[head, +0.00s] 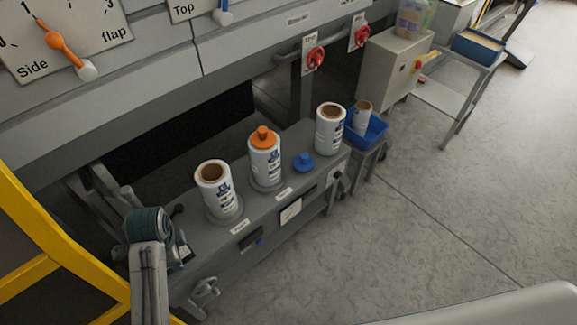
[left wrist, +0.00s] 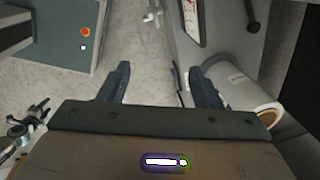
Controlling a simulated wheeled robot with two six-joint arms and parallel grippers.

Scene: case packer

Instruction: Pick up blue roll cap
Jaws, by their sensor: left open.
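The blue roll cap (head: 304,162) sits on the grey bench, between the orange-capped roll (head: 264,165) and an uncapped white roll (head: 330,130) to its right. My left gripper (left wrist: 160,75) is open in the left wrist view, with its two dark fingers apart and nothing between them. In the head view my left arm stands at the lower left, beside the bench's near end and well away from the cap; its fingers are not clear there. The cap is not seen in the left wrist view. My right gripper is not in view.
A blue bin (head: 372,134) holding a roll stands beyond the bench. The machine front overhangs behind; a yellow frame (head: 60,245) is at left.

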